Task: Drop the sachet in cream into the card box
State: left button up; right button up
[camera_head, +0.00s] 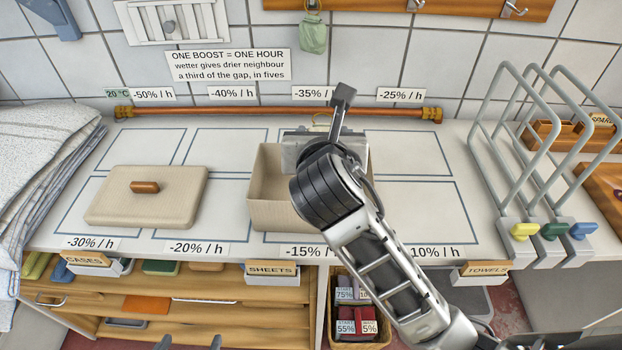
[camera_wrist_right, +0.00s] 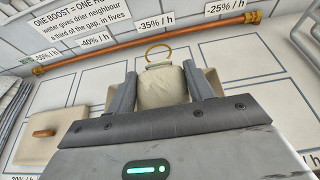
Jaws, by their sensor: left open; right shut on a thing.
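The card box (camera_head: 272,205) stands open on the worktop in the head view, right of its beige lid-like cover. My right gripper (camera_head: 318,152) is over the box; its arm hides the box's right part. In the right wrist view, the right gripper (camera_wrist_right: 163,88) is shut on the cream sachet (camera_wrist_right: 160,98), which has a brass ring (camera_wrist_right: 158,54) on top. Box walls show behind the fingers. The sachet's height above the box floor is unclear. My left gripper (camera_head: 188,343) is open and empty at the bottom edge.
A beige lid (camera_head: 170,205) with a brown handle lies left of the box. A copper pipe (camera_head: 240,111) runs along the back. Wire racks (camera_head: 545,150) stand right; folded cloth (camera_head: 40,150) lies left. A green sachet (camera_head: 313,35) hangs on the wall.

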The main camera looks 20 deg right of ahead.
jog(key=f, duration=0.3)
jog(key=shift+s+f, duration=0.1)
jog(key=shift+s, duration=0.1)
pick_arm(q)
jog(key=shift+s+d+f, duration=0.15)
jog(key=shift+s, duration=0.15)
pick_arm(e)
jog(key=shift+f, duration=1.05)
jog(key=shift+w, duration=0.1)
pick_arm(q)
jog(key=shift+w, duration=0.1)
pick_arm(e)
jog(key=o, duration=1)
jog(key=shift+o, duration=0.2)
